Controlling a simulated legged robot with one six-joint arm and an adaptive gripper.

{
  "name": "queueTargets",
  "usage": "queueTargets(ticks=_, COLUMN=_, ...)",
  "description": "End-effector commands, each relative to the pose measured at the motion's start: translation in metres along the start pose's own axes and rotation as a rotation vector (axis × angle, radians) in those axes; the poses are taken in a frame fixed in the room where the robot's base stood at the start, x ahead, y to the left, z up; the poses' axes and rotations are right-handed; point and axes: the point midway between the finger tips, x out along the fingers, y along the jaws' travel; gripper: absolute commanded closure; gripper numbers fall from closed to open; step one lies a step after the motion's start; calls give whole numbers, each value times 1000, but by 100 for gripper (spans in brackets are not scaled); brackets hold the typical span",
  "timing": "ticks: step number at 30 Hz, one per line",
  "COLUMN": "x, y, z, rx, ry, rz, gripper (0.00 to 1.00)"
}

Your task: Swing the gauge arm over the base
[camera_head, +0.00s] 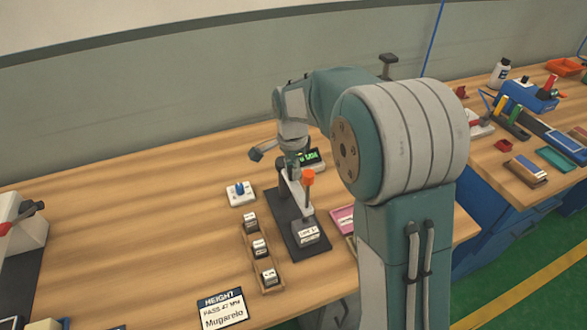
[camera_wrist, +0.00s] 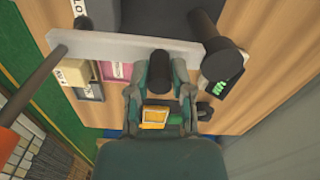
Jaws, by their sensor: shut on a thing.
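The gauge stands on a dark base plate (camera_head: 286,226) in the head view. Its light grey gauge arm (camera_head: 297,192) extends above the base, and the same bar crosses the wrist view (camera_wrist: 110,48). An orange-tipped rod (camera_head: 309,176) rises near the bar's near end. A white labelled block (camera_head: 307,233) sits on the near part of the base. My gripper (camera_head: 292,170) is at the bar, partly hidden by my wrist. In the wrist view my gripper (camera_wrist: 158,82) is closed around a dark peg (camera_wrist: 159,64) on the bar. A dark round post (camera_wrist: 222,60) stands at the bar's right end.
A wooden tray (camera_head: 254,265) with labelled blocks lies left of the base. A white block with a blue knob (camera_head: 240,192) is farther back. A green-lit display (camera_head: 309,157) stands behind the gauge. A height card (camera_head: 222,308) lies in front. The tabletop (camera_head: 130,225) at left is mostly clear.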

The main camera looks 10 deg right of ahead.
Motion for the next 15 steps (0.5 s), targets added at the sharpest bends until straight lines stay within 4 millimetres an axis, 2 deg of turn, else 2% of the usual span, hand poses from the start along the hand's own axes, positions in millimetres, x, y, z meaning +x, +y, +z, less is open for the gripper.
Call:
queueTargets(ticks=10, x=1, y=0, z=2, rx=2, ry=-4, rz=0, gripper=100)
queueTargets(ticks=11, x=1, y=0, z=2, rx=1, ry=-4, rz=0, gripper=58)
queueTargets(ticks=12, x=1, y=0, z=2, rx=1, ry=-4, rz=0, gripper=41)
queueTargets(ticks=13, x=1, y=0, z=2, rx=1, ry=-4, rz=0, gripper=38)
queueTargets(ticks=15, x=1, y=0, z=1, rx=1, ry=-3, rz=0, gripper=38)
